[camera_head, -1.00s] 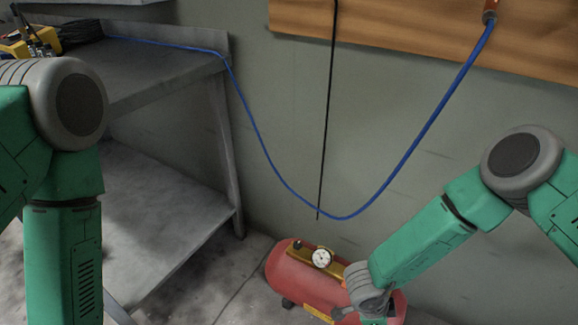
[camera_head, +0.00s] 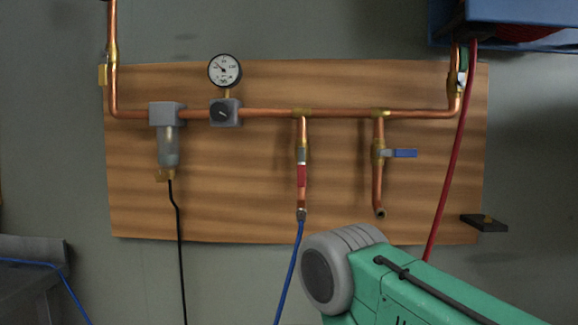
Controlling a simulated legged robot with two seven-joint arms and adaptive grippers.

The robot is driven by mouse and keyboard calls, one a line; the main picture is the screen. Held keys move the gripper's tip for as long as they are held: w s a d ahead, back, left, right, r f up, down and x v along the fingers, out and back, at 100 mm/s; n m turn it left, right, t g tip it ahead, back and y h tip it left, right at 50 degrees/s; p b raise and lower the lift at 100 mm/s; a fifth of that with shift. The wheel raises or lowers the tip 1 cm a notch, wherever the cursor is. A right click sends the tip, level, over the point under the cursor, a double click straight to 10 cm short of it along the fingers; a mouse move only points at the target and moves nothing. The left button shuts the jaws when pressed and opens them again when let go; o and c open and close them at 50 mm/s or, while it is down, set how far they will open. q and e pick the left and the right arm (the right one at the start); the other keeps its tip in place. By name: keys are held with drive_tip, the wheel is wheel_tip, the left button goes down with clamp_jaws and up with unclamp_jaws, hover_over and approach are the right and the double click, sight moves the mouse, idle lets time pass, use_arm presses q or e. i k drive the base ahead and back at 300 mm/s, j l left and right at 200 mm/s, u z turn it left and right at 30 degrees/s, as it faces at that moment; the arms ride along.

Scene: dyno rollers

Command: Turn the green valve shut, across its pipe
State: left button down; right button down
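The green valve handle (camera_head: 464,60) is at the upper right, beside the right-hand vertical copper pipe. It appears to point up along the pipe, above a brass valve body (camera_head: 454,82). The red hose and the blue housing crowd it, so its full shape is hard to see. Neither gripper is in view. A green and grey part of my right arm shows at the lower right, below the board, and its gripper is hidden or out of frame.
A wooden board (camera_head: 230,205) carries copper pipes, a gauge (camera_head: 225,70), a red valve handle (camera_head: 301,175) along its pipe and a blue valve handle (camera_head: 404,153) across its pipe. A red hose (camera_head: 448,170) hangs from the blue reel housing (camera_head: 445,25). A dark bracket (camera_head: 484,222) juts out lower right.

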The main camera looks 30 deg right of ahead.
sight(464, 56)
drive_tip(key=z, duration=1.85)
drive_tip(key=i+l+u, duration=0.1)
drive_tip(key=i+l, duration=0.05)
